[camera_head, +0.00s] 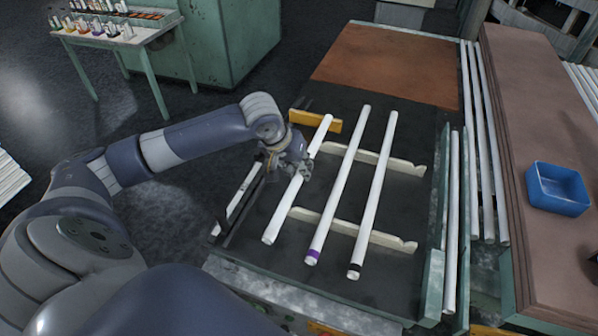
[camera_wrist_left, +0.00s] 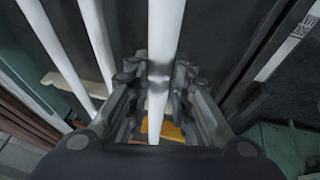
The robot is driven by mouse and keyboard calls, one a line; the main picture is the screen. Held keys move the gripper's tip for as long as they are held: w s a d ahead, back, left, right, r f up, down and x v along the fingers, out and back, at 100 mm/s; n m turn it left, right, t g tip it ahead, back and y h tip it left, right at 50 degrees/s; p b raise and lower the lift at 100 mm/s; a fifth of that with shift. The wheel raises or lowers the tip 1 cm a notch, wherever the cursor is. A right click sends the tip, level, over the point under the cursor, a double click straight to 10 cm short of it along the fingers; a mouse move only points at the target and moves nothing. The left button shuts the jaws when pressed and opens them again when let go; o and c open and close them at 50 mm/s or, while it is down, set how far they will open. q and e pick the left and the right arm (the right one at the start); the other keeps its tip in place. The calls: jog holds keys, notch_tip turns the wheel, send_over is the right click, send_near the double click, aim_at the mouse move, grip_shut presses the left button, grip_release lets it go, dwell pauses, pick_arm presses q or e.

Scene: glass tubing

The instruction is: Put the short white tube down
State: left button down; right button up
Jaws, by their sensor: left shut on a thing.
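The short white tube (camera_head: 284,208) is the leftmost of three white tubes over the dark bench top in the head view. My left gripper (camera_head: 302,166) is shut on it above its middle. In the left wrist view the tube (camera_wrist_left: 166,35) runs between the fingers of my left gripper (camera_wrist_left: 158,85). I cannot tell whether the tube touches the cream supports (camera_head: 335,228) below it. My right gripper is not in view.
A tube with a purple band (camera_head: 338,186) and one with a black band (camera_head: 374,192) lie across the supports to the right. A yellow block (camera_head: 330,124) is near the tube's far end. A blue bin (camera_head: 557,189) stands on the brown table (camera_head: 535,120) at right.

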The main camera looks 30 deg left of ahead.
pick_arm(q)
jog(key=shift+f, duration=0.2)
notch_tip(320, 180, down, 2)
jog(key=shift+f+p, duration=0.1)
jog(key=shift+p, duration=0.5)
jog(key=shift+f, duration=0.95)
jog(key=c, duration=1.4)
grip_release()
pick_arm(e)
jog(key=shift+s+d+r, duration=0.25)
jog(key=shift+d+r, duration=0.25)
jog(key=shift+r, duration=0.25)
pick_arm(q)
jog(key=shift+r, duration=0.1)
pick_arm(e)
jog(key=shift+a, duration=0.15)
